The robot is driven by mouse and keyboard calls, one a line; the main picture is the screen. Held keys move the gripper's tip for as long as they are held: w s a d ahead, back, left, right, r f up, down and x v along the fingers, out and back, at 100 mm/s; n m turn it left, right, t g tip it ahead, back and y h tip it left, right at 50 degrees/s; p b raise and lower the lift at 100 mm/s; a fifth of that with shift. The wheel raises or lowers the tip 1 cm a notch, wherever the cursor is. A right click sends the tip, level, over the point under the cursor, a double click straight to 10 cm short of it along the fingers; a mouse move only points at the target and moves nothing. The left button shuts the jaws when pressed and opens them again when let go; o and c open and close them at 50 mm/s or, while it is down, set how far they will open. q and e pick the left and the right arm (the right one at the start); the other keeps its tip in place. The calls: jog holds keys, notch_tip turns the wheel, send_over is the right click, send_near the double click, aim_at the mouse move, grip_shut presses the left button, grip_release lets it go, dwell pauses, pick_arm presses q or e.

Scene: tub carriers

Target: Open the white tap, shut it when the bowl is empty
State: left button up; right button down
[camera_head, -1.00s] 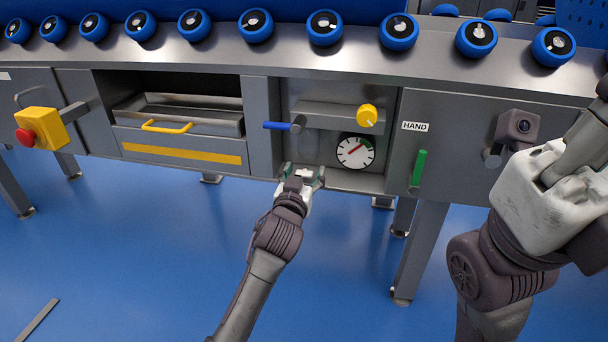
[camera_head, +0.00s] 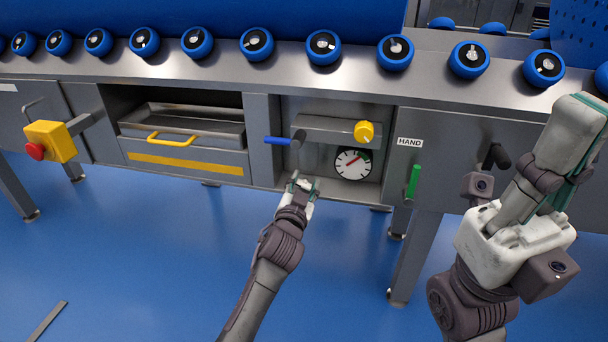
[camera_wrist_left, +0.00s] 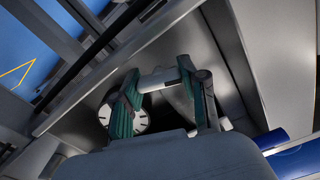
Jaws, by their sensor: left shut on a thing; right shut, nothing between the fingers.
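My left gripper (camera_head: 303,183) is at the lower front of the open bay under the roller rail. In the left wrist view its green-padded fingers (camera_wrist_left: 160,100) are shut on a short white cylindrical piece (camera_wrist_left: 158,80), which looks like the white tap's handle. My right gripper (camera_head: 578,130) is shut and empty, raised in front of the right panel.
Nearby are a blue lever (camera_head: 278,140), yellow knob (camera_head: 364,131), dial gauge (camera_head: 352,164) and green handle (camera_head: 413,181). A drawer with a yellow handle (camera_head: 171,139) and a red stop button (camera_head: 35,151) are left. The blue floor (camera_head: 150,260) is largely clear.

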dwell(0.3)
pick_arm(q)
jog(key=o, duration=1.2)
jog(key=shift+c, duration=0.2)
jog(key=shift+s, duration=0.15)
jog(key=s+a, duration=0.2)
jog(key=s, duration=0.9)
jog(key=shift+s, duration=0.3)
jog(key=shift+c, duration=0.5)
